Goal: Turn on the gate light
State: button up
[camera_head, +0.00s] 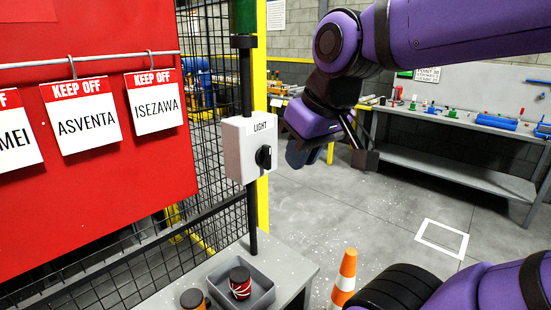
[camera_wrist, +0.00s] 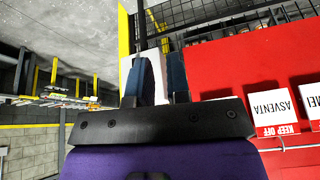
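The grey switch box (camera_head: 248,148), labelled LIGHT, is fixed to a black pole. A black rotary knob (camera_head: 264,157) is on its front; I cannot read its setting. A dark green part (camera_head: 244,17) tops the pole, cut off by the frame; no glow shows on it. My gripper (camera_head: 331,157) is right of the box, apart from the knob, its two fingers spread and empty. In the wrist view my fingers (camera_wrist: 161,80) stand apart, with a pale surface, probably the box, partly hidden behind them.
A red board (camera_head: 90,205) with hanging KEEP OFF tags is at the left, before a mesh fence. Below the box, a grey tray (camera_head: 255,291) with a red-and-black pail stands on a table. An orange-white cone (camera_head: 345,275) stands right of it. Open floor lies beyond.

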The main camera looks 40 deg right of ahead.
jog(key=w+d+y, duration=0.1)
jog(key=w+d, duration=0.1)
jog(key=w, duration=0.1)
jog(key=w+d+n+g+y, duration=0.1)
jog(key=w+d, duration=0.2)
jog(key=w, duration=0.1)
jog(key=w+d+g+y, duration=0.1)
jog(key=w+d, duration=0.2)
jog(key=w, duration=0.1)
jog(key=shift+w+n, duration=0.25)
jog(key=shift+n, duration=0.05)
grip_shut()
jog(key=n+y, duration=0.1)
jog(key=y, duration=0.2)
send_near(266, 157)
jog(key=d+f, duration=0.1)
jog(key=d, duration=0.7)
jog(key=shift+f+t, duration=0.15)
jog(key=shift+t, duration=0.25)
jog(key=shift+s+a, duration=0.1)
jog(key=shift+s, duration=0.05)
jog(key=w+a+f, duration=0.2)
jog(key=a+f, duration=0.6)
jog(key=a, duration=0.1)
jog(key=shift+w, duration=0.1)
jog(key=shift+a, duration=0.1)
